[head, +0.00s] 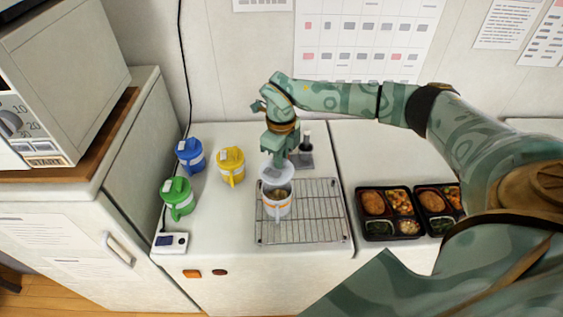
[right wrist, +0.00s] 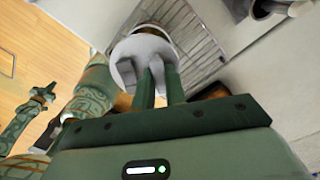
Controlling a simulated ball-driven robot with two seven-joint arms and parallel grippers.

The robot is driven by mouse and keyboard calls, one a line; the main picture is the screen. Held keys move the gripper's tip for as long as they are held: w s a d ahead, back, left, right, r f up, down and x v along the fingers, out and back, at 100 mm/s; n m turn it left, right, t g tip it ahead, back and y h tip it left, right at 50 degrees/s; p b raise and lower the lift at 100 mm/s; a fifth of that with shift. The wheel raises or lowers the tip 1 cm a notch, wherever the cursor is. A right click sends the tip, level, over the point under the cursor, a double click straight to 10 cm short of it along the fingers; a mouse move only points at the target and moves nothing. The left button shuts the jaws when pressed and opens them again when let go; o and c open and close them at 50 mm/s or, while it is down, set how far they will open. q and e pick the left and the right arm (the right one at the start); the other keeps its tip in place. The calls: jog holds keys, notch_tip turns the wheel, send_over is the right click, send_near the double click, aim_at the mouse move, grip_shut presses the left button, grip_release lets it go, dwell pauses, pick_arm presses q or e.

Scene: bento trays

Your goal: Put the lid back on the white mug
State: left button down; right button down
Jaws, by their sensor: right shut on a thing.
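The white mug (head: 277,208) stands upright on the wire rack, with an orange band and its open top showing something brownish inside. My right gripper (head: 277,162) is shut on the white lid (head: 274,174) and holds it just above and slightly behind the mug's mouth. In the right wrist view the lid (right wrist: 127,75) is between the fingertips (right wrist: 157,68) and hides most of the mug. The left gripper does not show in the head view.
Blue (head: 190,155), yellow (head: 231,165) and green (head: 177,197) lidded mugs stand left of the wire rack (head: 325,215). Bento trays (head: 378,237) lie to the right. A small white device (head: 171,242) sits at the front left.

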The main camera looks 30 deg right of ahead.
jog(key=shift+f, duration=0.25)
notch_tip(320, 180, down, 4)
jog(key=b, duration=0.4)
jog(key=shift+f, duration=0.15)
jog(key=shift+f+b, duration=0.5)
jog(key=shift+f, duration=0.25)
jog(key=shift+p, duration=0.45)
jog(key=shift+f, duration=0.15)
dwell(1.1)
jog(key=shift+p, duration=0.35)
dwell(0.4)
